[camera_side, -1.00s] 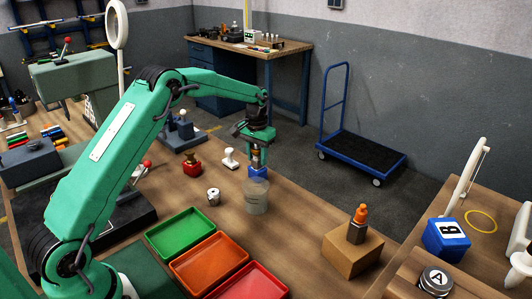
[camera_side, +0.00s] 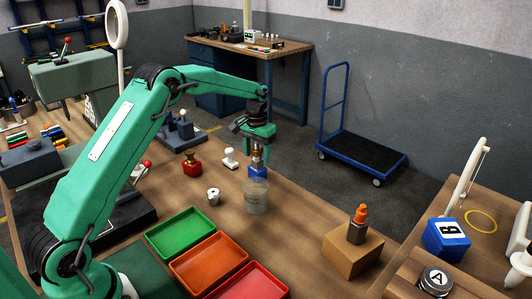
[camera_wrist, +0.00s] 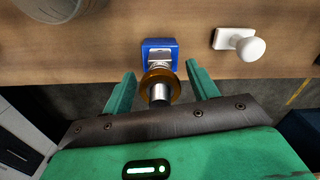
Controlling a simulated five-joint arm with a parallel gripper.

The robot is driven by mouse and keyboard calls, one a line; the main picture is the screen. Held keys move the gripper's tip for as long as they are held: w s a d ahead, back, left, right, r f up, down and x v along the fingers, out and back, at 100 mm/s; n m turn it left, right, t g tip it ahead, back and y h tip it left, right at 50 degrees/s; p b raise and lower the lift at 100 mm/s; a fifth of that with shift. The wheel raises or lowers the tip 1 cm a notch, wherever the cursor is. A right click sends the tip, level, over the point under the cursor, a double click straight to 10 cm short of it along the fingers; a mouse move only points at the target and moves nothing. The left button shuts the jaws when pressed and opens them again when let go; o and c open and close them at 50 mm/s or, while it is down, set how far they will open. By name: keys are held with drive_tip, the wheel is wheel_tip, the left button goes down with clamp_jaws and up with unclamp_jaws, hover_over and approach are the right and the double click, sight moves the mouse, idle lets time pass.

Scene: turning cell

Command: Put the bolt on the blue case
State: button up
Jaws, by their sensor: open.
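The blue case (camera_side: 258,172) stands on the wooden table, partly behind a clear jar. It also shows in the wrist view (camera_wrist: 149,46) with a silver plate on top. What appears to be the bolt, a silver piece with a brass collar (camera_wrist: 172,79), stands upright over the case. The bolt (camera_side: 257,157) shows just above the case in the side view. My gripper (camera_wrist: 160,72) is open, with one finger on each side of the bolt and gaps between. The exact contact between bolt and case is hard to see.
The clear jar (camera_side: 257,198) stands close in front of the case. A white knobbed piece (camera_side: 230,158) and a red one (camera_side: 192,165) stand to the left, with a small metal part (camera_side: 213,197) nearer. Green (camera_side: 180,218), orange and red trays lie in front.

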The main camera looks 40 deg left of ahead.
wheel_tip(320, 180, up, 11)
drive_tip(key=shift+f, duration=0.15)
idle(0.4)
idle(0.5)
drive_tip(key=shift+s+d+r, duration=0.25)
drive_tip(key=shift+s+r, duration=0.1)
drive_tip(key=shift+r, duration=0.35)
drive_tip(key=s+d+r+t, duration=0.1)
drive_tip(key=s+d+r, duration=0.2)
drive_tip(key=s+r, duration=0.15)
drive_tip(key=s+d+r+m+t, duration=0.1)
drive_tip(key=s+d+r, duration=0.15)
drive_tip(key=s, duration=0.35)
drive_tip(key=s+d+r+t, duration=0.1)
drive_tip(key=s+d+r, duration=0.1)
drive_tip(key=s+r, duration=0.3)
drive_tip(key=s+d+f+t, duration=0.1)
drive_tip(key=s+d+f, duration=0.1)
drive_tip(key=s, duration=0.7)
drive_tip(key=s+d+f+m+t, duration=0.1)
drive_tip(key=s+f, duration=0.3)
drive_tip(key=s, duration=0.6)
drive_tip(key=shift+s+d+f+t, duration=0.2)
drive_tip(key=shift+d+f+t, duration=0.15)
drive_tip(key=shift+d, duration=0.4)
